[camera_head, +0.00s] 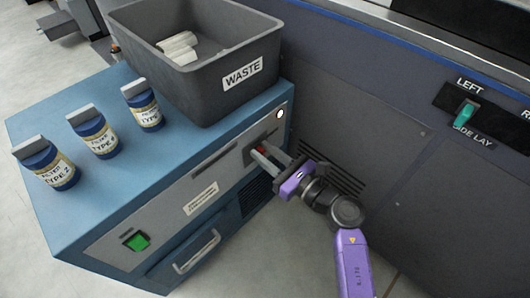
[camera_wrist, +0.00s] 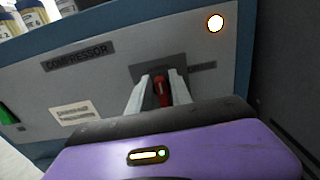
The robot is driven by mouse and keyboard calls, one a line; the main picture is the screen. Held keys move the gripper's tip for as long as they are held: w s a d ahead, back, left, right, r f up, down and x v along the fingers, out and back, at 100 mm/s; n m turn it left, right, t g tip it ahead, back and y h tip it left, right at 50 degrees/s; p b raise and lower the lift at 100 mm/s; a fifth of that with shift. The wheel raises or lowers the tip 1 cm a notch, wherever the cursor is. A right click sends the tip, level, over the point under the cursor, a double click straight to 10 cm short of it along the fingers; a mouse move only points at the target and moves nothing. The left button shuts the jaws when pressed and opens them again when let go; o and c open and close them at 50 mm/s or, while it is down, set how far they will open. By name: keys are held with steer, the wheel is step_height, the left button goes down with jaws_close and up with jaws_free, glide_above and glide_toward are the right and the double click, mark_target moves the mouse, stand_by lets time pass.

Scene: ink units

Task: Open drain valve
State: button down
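The drain valve is a small red handle (camera_wrist: 162,90) on a dark plate on the compressor's front panel. In the head view its red part (camera_head: 261,150) is mostly hidden by my fingers. My purple gripper (camera_wrist: 162,84) reaches the panel with one pale finger on each side of the red handle. The fingers look parted, with narrow gaps beside the handle. Whether either finger touches it is hard to tell. My gripper also shows in the head view (camera_head: 266,158), coming from the right.
The blue compressor (camera_head: 70,225) carries a grey WASTE bin (camera_head: 215,95) and three filter jars (camera_head: 98,137). A lit indicator (camera_wrist: 215,23) is up and right of the valve. A green switch (camera_head: 137,242) is lower left. A dark machine wall (camera_head: 400,150) stands close on the right.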

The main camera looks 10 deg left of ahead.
steer(key=shift+m+p, duration=0.3)
steer(key=shift+p, duration=0.05)
steer(key=m+p, duration=0.2)
steer(key=m, duration=0.1)
steer(key=m+p, duration=0.2)
steer(key=m, duration=0.1)
steer(key=w+d+m+p, duration=0.1)
steer(key=m+p, duration=0.1)
steer(key=p, duration=0.1)
steer(key=shift+f+m, duration=0.25)
steer(key=shift+m, duration=0.15)
steer(key=shift+w+f+m+p, duration=0.1)
steer(key=shift+f+m+p, duration=0.15)
steer(key=shift+m+p, duration=0.75)
steer(key=shift+f+m+p, duration=0.15)
steer(key=shift+f+m, duration=0.15)
steer(key=shift+m, duration=1.5)
steer(key=shift+w+f+m+p, duration=0.1)
steer(key=shift+f+m+p, duration=0.15)
steer(key=shift+m+p, duration=0.75)
steer(key=shift+s+m+b, duration=0.1)
steer(key=shift+m+b, duration=0.25)
steer(key=shift+m, duration=0.25)
steer(key=c, duration=1.4)
jaws_free()
steer(key=shift+a, duration=0.1)
